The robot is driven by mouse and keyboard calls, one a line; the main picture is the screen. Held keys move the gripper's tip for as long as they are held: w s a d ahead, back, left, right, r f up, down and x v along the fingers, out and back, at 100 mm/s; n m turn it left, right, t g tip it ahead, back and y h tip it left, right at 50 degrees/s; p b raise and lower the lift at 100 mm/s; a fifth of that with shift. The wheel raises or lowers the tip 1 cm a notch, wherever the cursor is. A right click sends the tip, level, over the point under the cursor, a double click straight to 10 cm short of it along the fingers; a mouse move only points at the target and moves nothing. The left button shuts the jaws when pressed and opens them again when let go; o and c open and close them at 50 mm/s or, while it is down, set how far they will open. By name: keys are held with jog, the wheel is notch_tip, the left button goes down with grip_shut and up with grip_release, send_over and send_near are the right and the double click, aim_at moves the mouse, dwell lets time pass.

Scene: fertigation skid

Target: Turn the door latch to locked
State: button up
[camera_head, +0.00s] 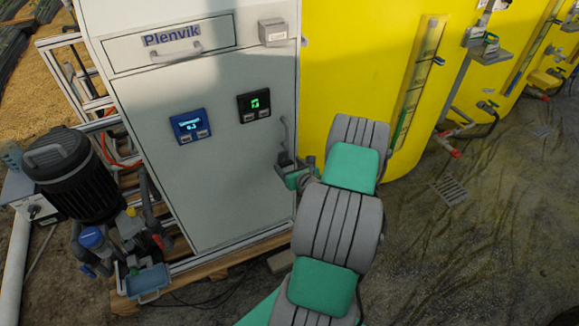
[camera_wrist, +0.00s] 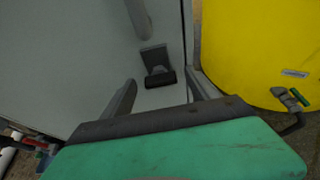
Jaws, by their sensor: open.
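The door latch (camera_wrist: 157,66) is a small dark grey piece on the pale cabinet door, below a grey door handle (camera_wrist: 139,18) in the wrist view. In the head view the latch (camera_head: 285,159) sits near the door's right edge, partly hidden by my gripper. My gripper (camera_wrist: 161,92) is open, its two fingers spread to the left and right of the latch. I cannot tell whether they touch it. In the head view my gripper (camera_head: 292,176) is at the latch, and my arm hides part of the cabinet's right side.
The cabinet door (camera_head: 225,200) carries a blue display (camera_head: 190,126) and a black display (camera_head: 254,105), with a drawer (camera_head: 172,45) above. Yellow tanks (camera_head: 350,60) stand close on the right. A black pump motor (camera_head: 70,175) stands at left. The floor at right is mostly clear.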

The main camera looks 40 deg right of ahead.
jog(key=shift+c, duration=0.3)
jog(key=c, duration=1.3)
